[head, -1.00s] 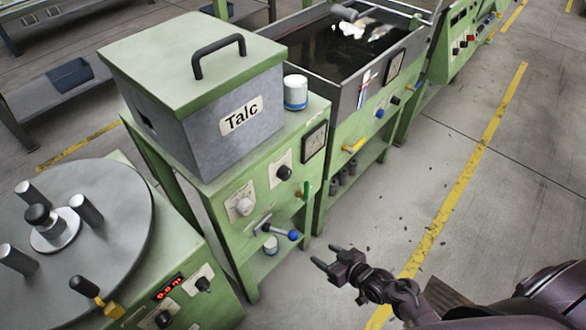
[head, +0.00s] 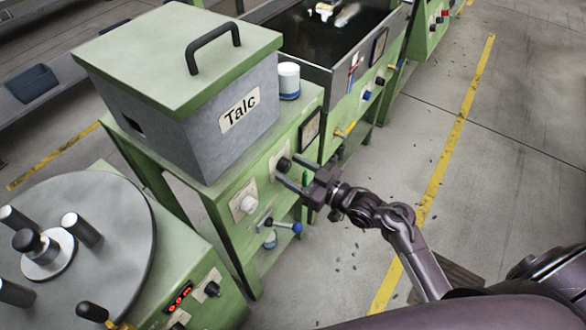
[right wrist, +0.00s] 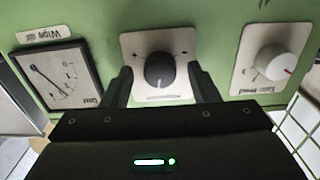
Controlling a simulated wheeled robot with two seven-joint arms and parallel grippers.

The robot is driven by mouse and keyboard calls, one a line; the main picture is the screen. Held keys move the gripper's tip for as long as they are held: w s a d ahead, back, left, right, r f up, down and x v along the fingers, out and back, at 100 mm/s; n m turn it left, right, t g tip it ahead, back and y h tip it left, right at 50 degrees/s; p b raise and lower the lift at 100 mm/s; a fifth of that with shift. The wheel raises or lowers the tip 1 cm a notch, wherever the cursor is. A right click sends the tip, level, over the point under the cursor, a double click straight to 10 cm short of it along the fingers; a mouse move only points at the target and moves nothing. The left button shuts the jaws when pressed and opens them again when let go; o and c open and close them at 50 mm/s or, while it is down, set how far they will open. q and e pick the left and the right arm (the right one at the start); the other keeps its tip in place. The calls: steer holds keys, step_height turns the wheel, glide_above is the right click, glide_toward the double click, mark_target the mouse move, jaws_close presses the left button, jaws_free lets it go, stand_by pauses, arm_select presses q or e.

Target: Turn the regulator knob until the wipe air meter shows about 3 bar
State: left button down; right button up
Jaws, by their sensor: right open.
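The regulator knob (head: 284,164), black on a pale plate, is on the front of the green talc machine. It also shows in the right wrist view (right wrist: 159,70), with a marked scale around it. My right gripper (head: 288,172) is open in front of the panel. Its two fingers (right wrist: 160,84) stand on either side of the knob, with a visible gap to each. The wipe air meter (right wrist: 58,78) appears upside down at the left of the wrist view; its needle shows, but I cannot read the value. In the head view the meter (head: 309,128) is seen edge-on. My left gripper is not in view.
A white knob (right wrist: 278,65) is beside the regulator on the same panel. A blue-ended lever (head: 290,227) sticks out below. The talc box (head: 190,130) and a white jar (head: 288,80) stand on top. Open floor lies to the right.

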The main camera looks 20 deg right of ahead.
steer(key=shift+w+a, duration=0.1)
steer(key=shift+w, duration=0.1)
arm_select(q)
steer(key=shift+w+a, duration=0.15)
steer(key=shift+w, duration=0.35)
arm_select(e)
steer(key=shift+c, duration=0.3)
steer(key=c, duration=0.9)
steer(key=shift+r+m+p, duration=0.25)
steer(key=shift+m+p, duration=0.55)
steer(key=shift+p, duration=0.35)
steer(key=shift+f+m, duration=0.2)
steer(key=shift+m, duration=0.2)
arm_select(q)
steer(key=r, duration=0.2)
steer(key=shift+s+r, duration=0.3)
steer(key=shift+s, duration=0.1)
arm_select(e)
steer(key=o, duration=1)
steer(key=shift+c, duration=0.2)
